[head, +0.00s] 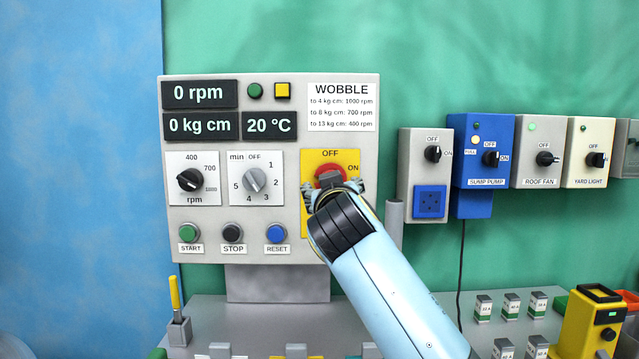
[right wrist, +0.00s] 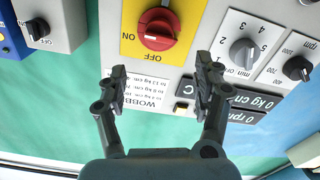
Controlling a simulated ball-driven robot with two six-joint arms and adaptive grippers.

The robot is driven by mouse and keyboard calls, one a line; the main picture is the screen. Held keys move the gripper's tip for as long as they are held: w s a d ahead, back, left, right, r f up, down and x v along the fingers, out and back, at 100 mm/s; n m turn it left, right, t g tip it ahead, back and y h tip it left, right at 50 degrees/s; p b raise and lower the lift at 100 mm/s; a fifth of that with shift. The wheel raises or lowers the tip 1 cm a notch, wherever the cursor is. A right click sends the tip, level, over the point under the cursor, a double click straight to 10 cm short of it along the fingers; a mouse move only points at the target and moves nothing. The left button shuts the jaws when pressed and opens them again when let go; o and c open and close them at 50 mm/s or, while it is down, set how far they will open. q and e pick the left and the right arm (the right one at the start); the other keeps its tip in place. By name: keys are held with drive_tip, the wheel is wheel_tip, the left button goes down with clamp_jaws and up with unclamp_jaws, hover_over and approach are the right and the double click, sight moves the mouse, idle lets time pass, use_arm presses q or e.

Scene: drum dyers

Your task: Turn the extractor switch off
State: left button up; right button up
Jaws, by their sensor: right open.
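The extractor's control panel (head: 270,100) is a grey box on the green wall. On it a yellow plate (head: 318,162) carries a red rotary switch (head: 331,176), with OFF above it and ON to its right. The switch also shows in the right wrist view (right wrist: 158,26), where the picture is upside down; its red grip lies crosswise, along the ON direction. My right gripper (head: 333,190) is open and empty in front of the switch and covers its lower part. In the right wrist view its fingers (right wrist: 160,70) stand apart, with the switch beyond their tips. My left gripper is out of view.
Black rpm (head: 190,180) and grey timer (head: 255,180) knobs sit left of the switch, above START, STOP and RESET buttons. Right of the panel hang a grey switch box (head: 418,195), the blue sump pump box (head: 468,180) and the roof fan box (head: 530,175). A cluttered bench lies below.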

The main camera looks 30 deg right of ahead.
drive_tip(key=p+x, duration=0.1)
drive_tip(key=x, duration=1)
drive_tip(key=shift+p, duration=0.3)
drive_tip(key=shift+s, duration=0.1)
drive_tip(key=shift+c, duration=0.2)
drive_tip(key=c, duration=1.1)
